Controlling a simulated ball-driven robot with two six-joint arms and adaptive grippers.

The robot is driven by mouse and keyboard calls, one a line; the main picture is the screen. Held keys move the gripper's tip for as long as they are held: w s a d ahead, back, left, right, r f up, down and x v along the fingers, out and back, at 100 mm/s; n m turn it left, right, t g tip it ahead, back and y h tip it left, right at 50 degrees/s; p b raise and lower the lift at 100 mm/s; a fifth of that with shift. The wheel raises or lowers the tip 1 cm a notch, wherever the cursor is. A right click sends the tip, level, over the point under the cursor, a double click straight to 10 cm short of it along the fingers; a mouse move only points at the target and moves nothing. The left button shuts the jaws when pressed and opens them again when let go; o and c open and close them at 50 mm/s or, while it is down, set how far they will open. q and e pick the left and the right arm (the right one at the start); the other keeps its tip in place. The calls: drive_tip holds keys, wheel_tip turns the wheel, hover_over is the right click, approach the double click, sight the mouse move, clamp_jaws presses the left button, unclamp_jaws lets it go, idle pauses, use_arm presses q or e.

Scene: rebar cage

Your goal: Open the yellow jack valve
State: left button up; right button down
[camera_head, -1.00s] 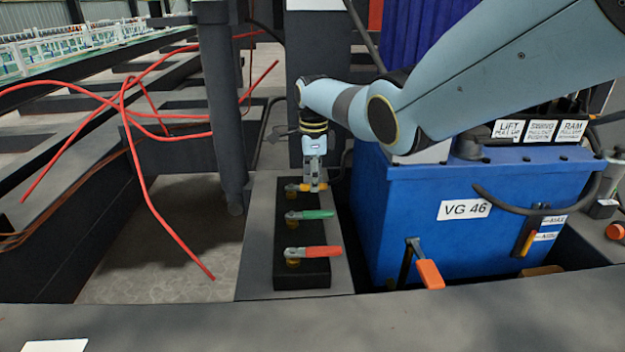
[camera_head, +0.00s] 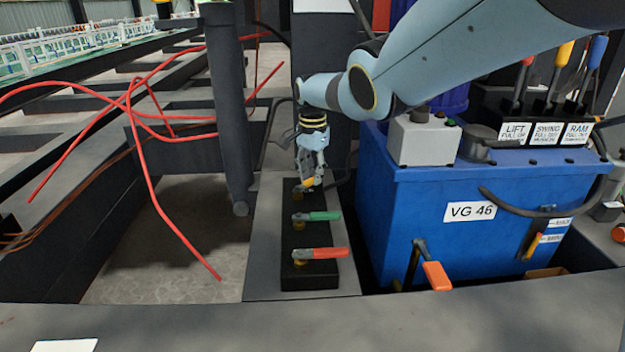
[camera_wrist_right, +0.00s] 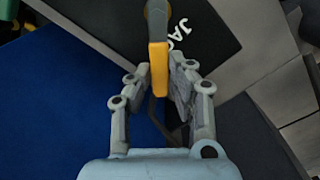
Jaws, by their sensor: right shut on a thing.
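The yellow jack valve (camera_head: 308,182) is the farthest of three valves on a black block. Its yellow handle (camera_wrist_right: 158,68) stands between the two fingers in the right wrist view, with part of the lettering "JAC" on the block beside it. My right gripper (camera_head: 309,178) is over this valve, shut on the yellow handle. In the head view the fingers hide much of the handle. In the wrist view the right gripper (camera_wrist_right: 160,84) shows a finger on each side of it. My left gripper is not in view.
A green-handled valve (camera_head: 322,216) and a red-handled valve (camera_head: 320,254) sit nearer on the same block (camera_head: 310,277). A blue VG 46 tank (camera_head: 400,230) stands to the right. A dark post (camera_head: 229,110) and red hoses (camera_head: 150,190) are to the left.

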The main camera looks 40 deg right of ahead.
drive_tip(key=n, duration=0.1)
drive_tip(key=w+n+b, duration=0.1)
drive_tip(key=shift+w+a+f+n, duration=0.15)
drive_tip(key=shift+w+a+n, duration=0.05)
drive_tip(key=shift+n, duration=0.2)
drive_tip(key=w+n, duration=0.1)
drive_tip(key=n, duration=0.1)
drive_tip(key=a+n+b, duration=0.1)
drive_tip(key=n, duration=0.1)
drive_tip(key=shift+w, duration=0.35)
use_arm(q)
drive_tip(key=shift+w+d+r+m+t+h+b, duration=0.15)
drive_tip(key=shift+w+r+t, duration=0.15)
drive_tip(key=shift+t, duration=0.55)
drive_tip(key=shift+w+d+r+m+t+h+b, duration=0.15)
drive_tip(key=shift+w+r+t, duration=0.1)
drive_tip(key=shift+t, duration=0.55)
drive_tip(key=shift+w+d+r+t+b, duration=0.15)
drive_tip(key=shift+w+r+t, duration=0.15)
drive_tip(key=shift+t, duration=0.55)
use_arm(e)
drive_tip(key=shift+w+a+n, duration=0.2)
drive_tip(key=shift+n, duration=0.45)
drive_tip(key=shift+w+a+n, duration=0.15)
drive_tip(key=shift+w+n, duration=0.05)
drive_tip(key=shift+n, duration=0.45)
drive_tip(key=c, duration=1.2)
unclamp_jaws()
drive_tip(key=shift+c, duration=0.2)
wheel_tip(320, 180, up, 12)
